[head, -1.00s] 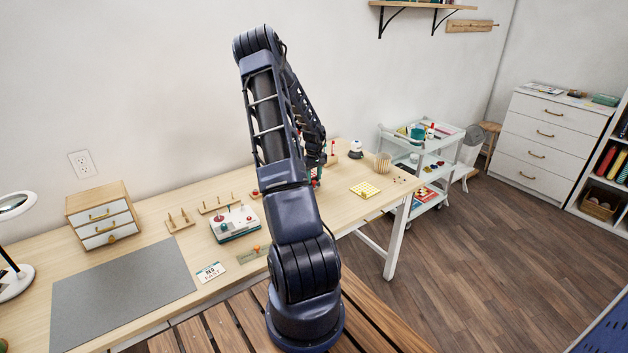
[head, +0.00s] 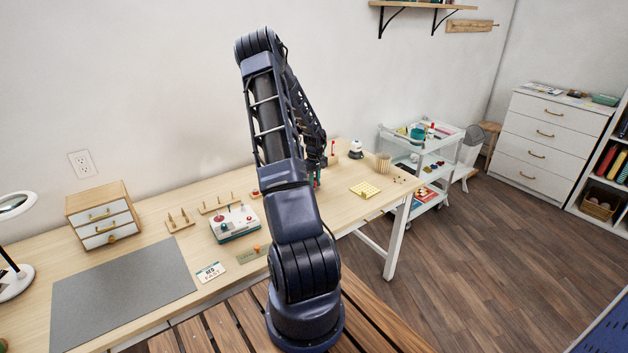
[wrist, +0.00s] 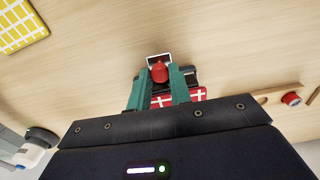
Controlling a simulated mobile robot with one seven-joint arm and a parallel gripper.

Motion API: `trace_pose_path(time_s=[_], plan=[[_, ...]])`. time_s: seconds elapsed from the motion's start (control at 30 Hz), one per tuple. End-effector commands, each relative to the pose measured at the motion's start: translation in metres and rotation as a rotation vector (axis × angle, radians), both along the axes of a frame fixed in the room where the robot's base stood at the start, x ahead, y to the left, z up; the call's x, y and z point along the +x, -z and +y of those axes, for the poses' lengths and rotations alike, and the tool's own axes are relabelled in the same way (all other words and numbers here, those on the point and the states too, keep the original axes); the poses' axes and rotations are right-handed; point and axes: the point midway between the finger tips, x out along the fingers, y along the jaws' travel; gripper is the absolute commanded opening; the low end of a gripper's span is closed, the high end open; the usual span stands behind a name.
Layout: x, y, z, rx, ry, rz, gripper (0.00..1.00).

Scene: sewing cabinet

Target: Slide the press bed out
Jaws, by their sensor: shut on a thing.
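In the wrist view, my gripper (wrist: 156,74) has its two green fingers closed around a small red knob (wrist: 159,73). The knob sits in front of a small pale plate with a dark frame. A red part with white lines (wrist: 165,99) shows between the fingers, just in front of my dark gripper body. These look like parts of the press, but the press bed cannot be told apart clearly. In the head view, my arm hides most of the press and the gripper.
A white-and-black item (head: 356,150) stands at the back edge. A white device with knobs (head: 235,223) stands left of my arm. A white cart (head: 425,160) stands beyond the table.

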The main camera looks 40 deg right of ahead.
Motion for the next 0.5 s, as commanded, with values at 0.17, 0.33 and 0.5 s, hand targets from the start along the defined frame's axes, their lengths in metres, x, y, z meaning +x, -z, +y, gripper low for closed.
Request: trace_pose_path(time_s=[0.17, 0.33, 0.5], plan=[[-0.033, 0.000, -0.001, 0.003, 0.006, 0.001, 0.00], [-0.063, 0.000, -0.001, 0.001, 0.004, 0.001, 0.00], [-0.080, 0.000, 0.000, 0.000, 0.003, 0.000, 0.00]])
